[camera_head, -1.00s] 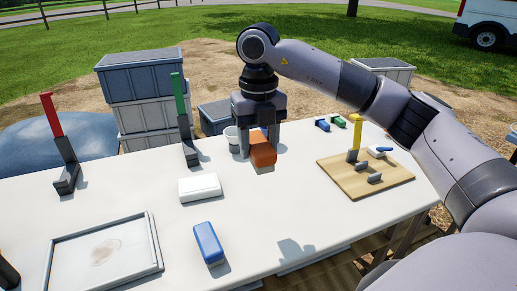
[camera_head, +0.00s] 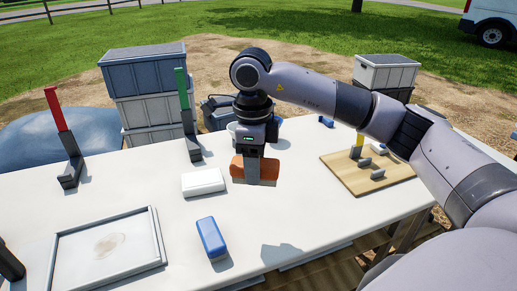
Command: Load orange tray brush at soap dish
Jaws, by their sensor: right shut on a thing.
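My right gripper (camera_head: 255,156) points down over the middle of the table and is shut on the orange brush (camera_head: 240,168). The brush lies crosswise, with its side toward me and a brownish underside; I cannot tell whether it touches the table. A white, rounded block (camera_head: 203,182) lies just left of it, apart from it; it may be the soap dish, but I cannot tell. My left gripper is not in view.
A blue brush (camera_head: 211,238) lies near the front edge. Red (camera_head: 57,110) and green (camera_head: 183,90) upright markers stand at the left and back. A wooden board (camera_head: 350,181) with grey pegs is at the right.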

